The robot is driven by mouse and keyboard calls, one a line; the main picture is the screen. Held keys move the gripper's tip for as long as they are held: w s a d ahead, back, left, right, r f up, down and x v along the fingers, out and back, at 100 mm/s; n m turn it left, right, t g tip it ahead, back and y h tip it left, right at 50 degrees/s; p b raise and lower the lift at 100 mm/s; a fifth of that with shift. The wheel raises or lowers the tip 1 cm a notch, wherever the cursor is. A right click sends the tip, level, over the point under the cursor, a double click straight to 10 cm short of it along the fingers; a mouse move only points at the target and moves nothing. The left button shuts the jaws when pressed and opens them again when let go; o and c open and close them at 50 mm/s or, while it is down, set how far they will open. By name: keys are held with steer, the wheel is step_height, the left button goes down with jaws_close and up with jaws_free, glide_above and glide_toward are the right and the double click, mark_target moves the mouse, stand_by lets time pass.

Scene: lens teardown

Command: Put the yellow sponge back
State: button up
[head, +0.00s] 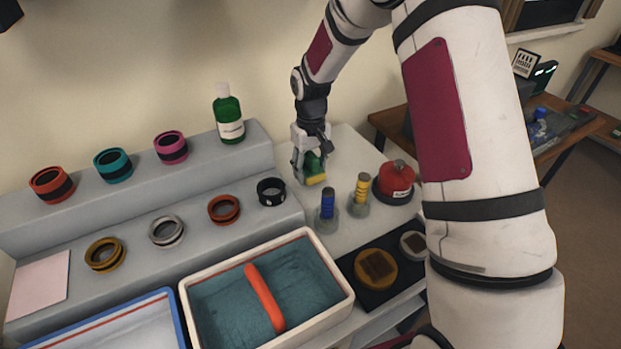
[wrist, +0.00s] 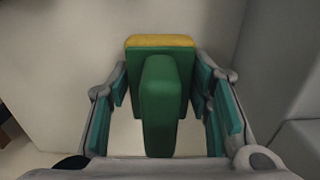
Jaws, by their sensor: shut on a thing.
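The yellow sponge (head: 316,180) has a green back and a green grip block. It is upright with its yellow face down, at the back of the white worktop near the wall. My gripper (head: 311,166) points down over it and is shut on its green part. In the wrist view the sponge (wrist: 160,41) lies between the teal finger pads of my gripper (wrist: 160,105). I cannot tell whether its yellow face touches the worktop.
Left of my gripper a grey stepped shelf (head: 190,206) holds several rings and a green bottle (head: 229,118). In front stand a blue-topped piece (head: 327,204), a yellow-topped piece (head: 361,189) and a red container (head: 396,180). A white-rimmed teal tray (head: 340,287) is nearer.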

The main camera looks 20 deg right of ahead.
mark_target(310, 153)
steer(key=shift+f, duration=1.75)
steer(key=shift+f, duration=0.2)
steer(key=o, duration=1.5)
steer(key=shift+c, duration=0.2)
steer(key=shift+r, duration=0.15)
step_height(310, 153, up, 12)
steer(key=shift+r, duration=0.2)
